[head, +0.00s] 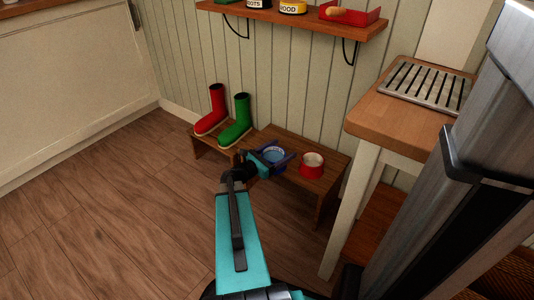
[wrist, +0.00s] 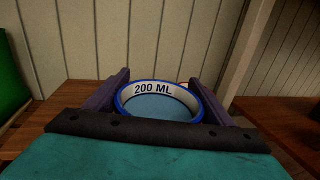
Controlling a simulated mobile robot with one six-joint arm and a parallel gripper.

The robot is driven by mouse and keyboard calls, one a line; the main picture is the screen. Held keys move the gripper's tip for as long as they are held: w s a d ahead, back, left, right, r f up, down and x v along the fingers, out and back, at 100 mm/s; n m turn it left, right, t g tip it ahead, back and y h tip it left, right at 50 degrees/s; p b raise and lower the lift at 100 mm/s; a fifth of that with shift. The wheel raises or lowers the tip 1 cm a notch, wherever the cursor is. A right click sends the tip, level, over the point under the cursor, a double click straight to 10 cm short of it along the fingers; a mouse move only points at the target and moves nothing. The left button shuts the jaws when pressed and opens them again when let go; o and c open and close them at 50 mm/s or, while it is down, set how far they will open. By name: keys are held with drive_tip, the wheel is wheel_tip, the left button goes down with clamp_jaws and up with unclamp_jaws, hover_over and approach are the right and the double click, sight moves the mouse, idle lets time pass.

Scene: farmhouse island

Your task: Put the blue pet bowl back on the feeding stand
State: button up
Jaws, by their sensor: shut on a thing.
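The blue pet bowl (head: 273,154) is between the jaws of my gripper (head: 271,160), which is shut on it. In the wrist view the bowl (wrist: 160,88) looks upright, with a blue rim and "200 ML" on its inner wall; the fingers (wrist: 158,95) flank it left and right. The feeding stand (head: 300,146) is a low wooden bench against the wall. The bowl appears over its left part; I cannot tell whether it touches the top. A red bowl (head: 312,168) stands on the stand to the right.
A wooden side table (head: 400,115) with a metal rack stands at right. A wall shelf (head: 300,18) hangs above. The floor at left is clear.

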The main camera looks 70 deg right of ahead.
drive_tip(key=shift+r, duration=0.1)
drive_tip(key=shift+w+d+f+b, duration=0.25)
drive_tip(key=shift+w+d+b, duration=0.8)
drive_tip(key=shift+d, duration=1.1)
drive_tip(key=shift+w+d+f+b, duration=0.2)
drive_tip(key=shift+w+d+b, duration=0.4)
drive_tip(key=shift+w+d, duration=1.15)
drive_tip(key=shift+w+d+f+b, duration=0.25)
drive_tip(key=shift+w+d+b, duration=0.6)
drive_tip(key=shift+d, duration=1.65)
drive_tip(key=shift+w+d+f+b, duration=0.15)
drive_tip(key=shift+w+d+b, duration=0.15)
drive_tip(key=shift+d, duration=0.25)
drive_tip(key=shift+f+b, duration=1.2)
drive_tip(key=shift+f, duration=0.45)
drive_tip(key=shift+f, duration=0.15)
drive_tip(key=o, duration=1.5)
drive_tip(key=shift+c, duration=0.2)
